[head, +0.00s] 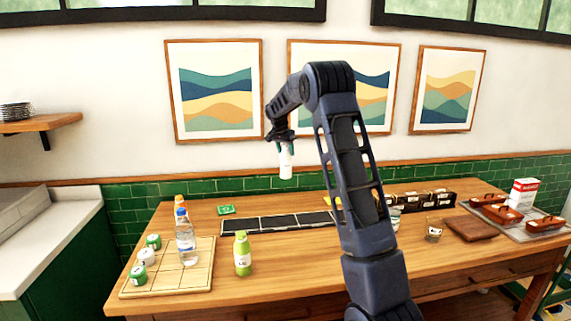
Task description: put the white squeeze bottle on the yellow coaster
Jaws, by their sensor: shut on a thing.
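The white squeeze bottle (286,166) hangs upright below my gripper (282,143), high above the table. My gripper is shut on its upper end. A small yellow patch (338,202) shows on the table just left of my arm link, which hides part of it. It may be the yellow coaster, but I cannot tell for sure. The bottle is to the left of this patch in the picture and well above the table.
A black sectioned tray (262,226) lies mid-table, with a green bottle (242,254) in front. A wooden board (204,268) holds cans and bottles at left. A dark box (420,199), brown pad (470,228) and red trays (502,214) stand at right.

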